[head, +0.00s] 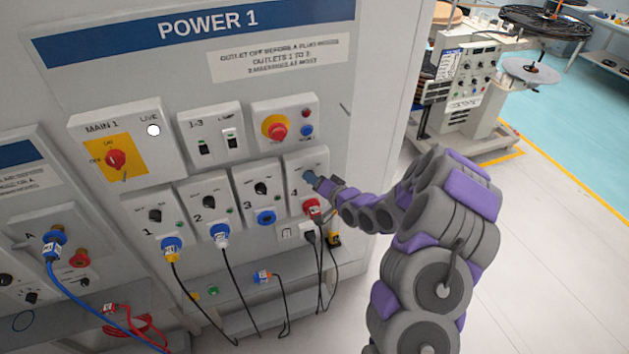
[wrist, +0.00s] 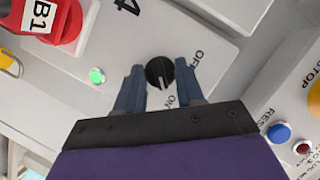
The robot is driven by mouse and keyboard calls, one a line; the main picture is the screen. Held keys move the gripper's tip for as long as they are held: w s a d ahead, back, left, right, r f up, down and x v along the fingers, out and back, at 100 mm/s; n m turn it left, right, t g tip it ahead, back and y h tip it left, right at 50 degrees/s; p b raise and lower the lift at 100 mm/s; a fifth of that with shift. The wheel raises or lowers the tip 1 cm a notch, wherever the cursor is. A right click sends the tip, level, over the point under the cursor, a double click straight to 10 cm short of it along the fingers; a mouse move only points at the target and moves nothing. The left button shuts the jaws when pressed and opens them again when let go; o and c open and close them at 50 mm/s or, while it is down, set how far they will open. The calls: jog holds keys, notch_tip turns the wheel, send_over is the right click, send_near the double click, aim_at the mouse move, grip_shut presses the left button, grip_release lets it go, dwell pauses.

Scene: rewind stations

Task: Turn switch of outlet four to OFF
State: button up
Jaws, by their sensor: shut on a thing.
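The outlet four panel (head: 303,165) is on the POWER 1 cabinet, at the right end of the outlet row. My gripper (head: 312,178) is at its switch and hides it in the head view. In the wrist view the switch is a round black knob (wrist: 159,68) between the two blue-grey fingertips of my gripper (wrist: 160,78). My gripper is shut on this knob. Its white pointer mark points towards the ON label (wrist: 171,100). The OFF label (wrist: 198,60) is to the right. A red plug (head: 312,207) sits in outlet four below; it also shows in the wrist view (wrist: 55,18).
A lit green lamp (wrist: 96,76) is beside the knob. Outlet three's panel (head: 262,190) is left of four. A red emergency button (head: 274,127) is above. Black cables (head: 322,275) hang below. Clear floor (head: 510,240) lies to the right.

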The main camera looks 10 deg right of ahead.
jog(key=shift+f+n+b, duration=0.1)
jog(key=shift+n+b, duration=0.2)
jog(key=n+h+b, duration=0.2)
jog(key=n+b, duration=0.2)
jog(key=n+h+b, duration=0.3)
jog(key=b, duration=0.2)
jog(key=a+n+h+b, duration=0.1)
jog(key=n+h+b, duration=0.2)
jog(key=n+b, duration=0.1)
jog(key=shift+s+n+t+b, duration=0.1)
jog(key=shift+n+t+b, duration=0.2)
jog(key=shift+b, duration=0.45)
dwell(0.5)
jog(key=o, duration=1)
jog(key=shift+a, duration=0.15)
